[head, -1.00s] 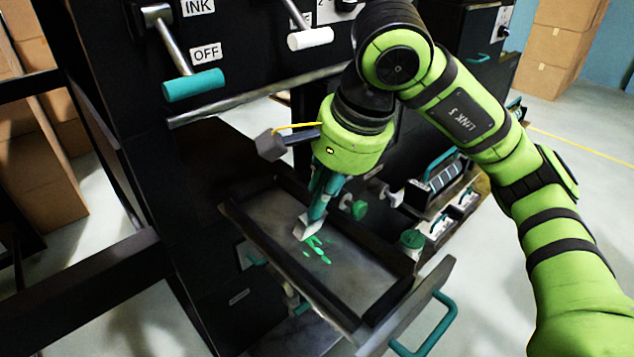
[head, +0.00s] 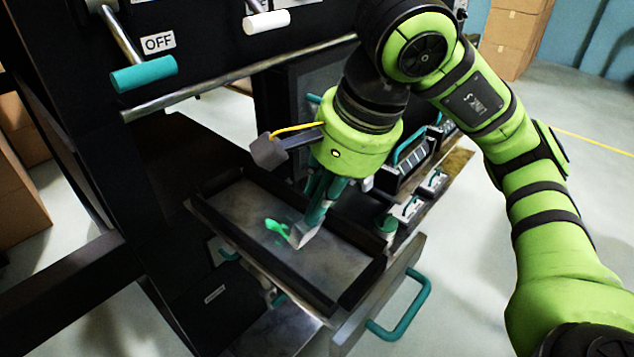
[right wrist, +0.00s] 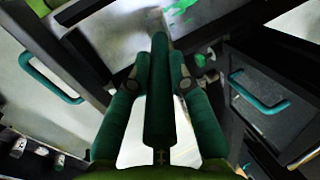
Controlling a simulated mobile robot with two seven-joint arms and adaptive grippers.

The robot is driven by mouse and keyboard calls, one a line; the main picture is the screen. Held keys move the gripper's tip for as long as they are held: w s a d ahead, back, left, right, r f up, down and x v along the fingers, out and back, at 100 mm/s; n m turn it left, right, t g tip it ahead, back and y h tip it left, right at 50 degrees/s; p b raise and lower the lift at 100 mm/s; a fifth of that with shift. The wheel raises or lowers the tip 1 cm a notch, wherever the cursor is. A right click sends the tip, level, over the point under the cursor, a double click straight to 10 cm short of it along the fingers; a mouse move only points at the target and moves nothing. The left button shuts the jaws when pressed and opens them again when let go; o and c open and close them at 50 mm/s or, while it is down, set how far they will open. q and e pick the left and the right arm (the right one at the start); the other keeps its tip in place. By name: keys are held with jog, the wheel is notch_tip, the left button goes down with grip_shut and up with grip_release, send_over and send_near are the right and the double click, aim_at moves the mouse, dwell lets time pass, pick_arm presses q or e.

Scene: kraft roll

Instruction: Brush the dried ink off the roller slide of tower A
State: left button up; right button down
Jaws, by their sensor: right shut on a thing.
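The roller slide is an open dark-framed tray (head: 325,264) with a grey bed, pulled out low in front of the black tower. Bright green dried ink (head: 276,227) lies on its bed; green flecks also show in the right wrist view (right wrist: 206,80). My right gripper (head: 322,200) is shut on the teal handle of a brush, whose pale head (head: 304,236) is down at the bed, just right of the green ink. Whether it touches the bed is hard to tell. In the right wrist view the brush handle (right wrist: 158,90) runs between the fingers. My left gripper is not in view.
A teal pull handle (head: 404,308) sticks out at the tray's front right. Two levers, one teal (head: 143,74) and one white (head: 266,21), hang above. A shelf with small containers (head: 432,180) stands right of the tray. Cardboard boxes (head: 515,35) stand behind.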

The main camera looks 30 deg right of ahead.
jog(key=w+a, duration=0.2)
jog(key=w, duration=0.5)
jog(key=shift+w+a, duration=0.2)
jog(key=shift+a, duration=0.15)
dwell(1.2)
notch_tip(320, 180, up, 6)
jog(key=p, duration=0.4)
dwell(0.4)
jog(key=shift+r+p, duration=0.1)
jog(key=shift+p, duration=0.25)
notch_tip(320, 180, up, 3)
jog(key=shift+s+f+p, duration=0.1)
jog(key=shift+p, duration=0.95)
